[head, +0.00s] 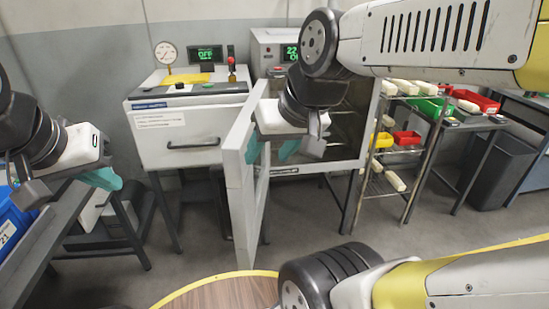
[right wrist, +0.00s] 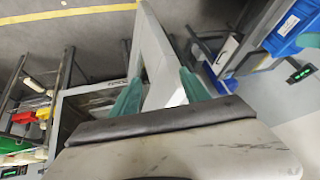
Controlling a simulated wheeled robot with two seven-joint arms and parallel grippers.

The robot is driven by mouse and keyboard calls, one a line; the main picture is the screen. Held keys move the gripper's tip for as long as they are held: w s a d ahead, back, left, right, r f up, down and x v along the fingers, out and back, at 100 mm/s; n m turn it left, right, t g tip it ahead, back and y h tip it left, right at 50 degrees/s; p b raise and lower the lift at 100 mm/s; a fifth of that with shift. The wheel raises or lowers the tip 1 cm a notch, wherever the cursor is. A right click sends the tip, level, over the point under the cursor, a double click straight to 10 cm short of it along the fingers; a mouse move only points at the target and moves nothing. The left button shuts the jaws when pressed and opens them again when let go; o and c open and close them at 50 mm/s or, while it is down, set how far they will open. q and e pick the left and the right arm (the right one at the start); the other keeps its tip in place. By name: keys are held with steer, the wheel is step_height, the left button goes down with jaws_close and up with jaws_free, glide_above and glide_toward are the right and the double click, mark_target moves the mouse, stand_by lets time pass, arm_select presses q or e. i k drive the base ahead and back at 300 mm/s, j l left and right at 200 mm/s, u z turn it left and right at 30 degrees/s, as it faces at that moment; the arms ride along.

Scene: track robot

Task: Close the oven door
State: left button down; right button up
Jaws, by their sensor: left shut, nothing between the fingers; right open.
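The oven (head: 320,167) is a pale box on a stand in the middle of the head view. Its door (head: 243,205) stands wide open, swung out toward me, seen nearly edge-on. My right gripper (head: 268,153) is open at the door's upper part, with one teal finger on each side of the panel. In the right wrist view the door (right wrist: 153,45) runs between the spread fingers of this gripper (right wrist: 157,78); I cannot tell whether they touch it. My left gripper (head: 108,179) is shut and empty at the left, away from the oven. My right arm hides part of the oven front.
A white cabinet (head: 178,135) with a gauge and a green display stands left of the oven. A wire rack (head: 408,170) with coloured bins stands close on the right. A blue crate (head: 14,222) is at far left. Floor before the oven is clear.

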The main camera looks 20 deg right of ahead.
mark_target(247, 189)
steer(key=i+j+z, duration=0.15)
steer(key=j+z, duration=0.2)
steer(key=i+j+z, duration=0.15)
steer(key=j+z, duration=0.5)
steer(key=i+j+z, duration=0.1)
steer(key=j+z, duration=0.2)
